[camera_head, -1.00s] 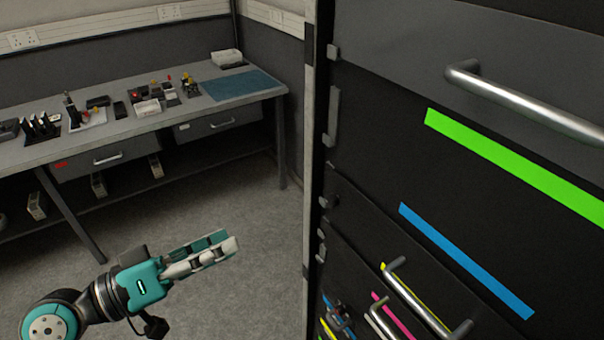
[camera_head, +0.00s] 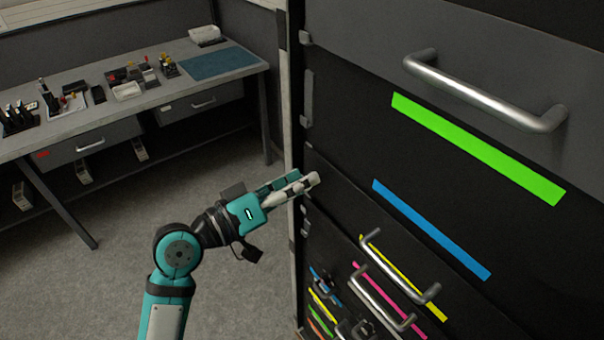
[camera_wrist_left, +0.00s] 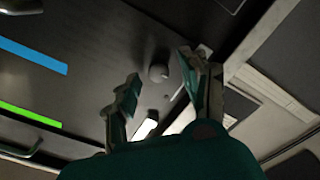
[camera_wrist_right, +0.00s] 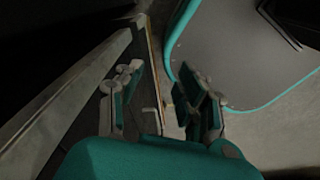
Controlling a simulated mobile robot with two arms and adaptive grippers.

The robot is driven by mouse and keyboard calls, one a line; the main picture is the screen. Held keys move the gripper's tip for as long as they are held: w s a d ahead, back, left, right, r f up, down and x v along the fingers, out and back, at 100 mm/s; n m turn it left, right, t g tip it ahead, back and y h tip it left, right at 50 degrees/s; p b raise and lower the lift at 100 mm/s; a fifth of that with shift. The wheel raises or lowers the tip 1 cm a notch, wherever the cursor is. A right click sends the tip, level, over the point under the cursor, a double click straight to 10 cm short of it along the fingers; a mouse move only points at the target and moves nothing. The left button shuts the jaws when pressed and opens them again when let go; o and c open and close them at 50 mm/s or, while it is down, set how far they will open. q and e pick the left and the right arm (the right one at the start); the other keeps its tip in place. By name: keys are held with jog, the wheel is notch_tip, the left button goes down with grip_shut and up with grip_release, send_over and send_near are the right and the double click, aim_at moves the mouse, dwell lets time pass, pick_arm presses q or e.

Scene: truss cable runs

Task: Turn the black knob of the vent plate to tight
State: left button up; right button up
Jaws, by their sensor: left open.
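My left gripper (camera_head: 304,179) is open at the left edge of the dark cabinet front, level with the blue strip. In the left wrist view its fingers (camera_wrist_left: 161,68) stand apart. A small round dark knob (camera_wrist_left: 158,73) shows on the dark panel between and beyond the fingertips; I see no contact. Its mark and turn position are too small and dark to read. In the head view I cannot make out the knob. No vent plate outline is clear. My right gripper (camera_wrist_right: 160,88) shows only in its own wrist view, with its fingers apart and empty.
The cabinet front carries a large handle (camera_head: 482,92), a green strip (camera_head: 475,147), a blue strip (camera_head: 430,228) and lower handles (camera_head: 400,280). A workbench (camera_head: 160,95) with small items stands at the back left. Open floor (camera_head: 110,270) lies between.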

pick_arm(q)
jog(key=shift+w+d, duration=0.2)
jog(key=shift+d, duration=0.15)
pick_arm(e)
jog(key=shift+s+a+r, duration=0.1)
jog(key=shift+s+a, duration=0.15)
jog(key=shift+s, duration=0.1)
pick_arm(q)
grip_shut()
pick_arm(e)
jog(key=shift+d, duration=0.3)
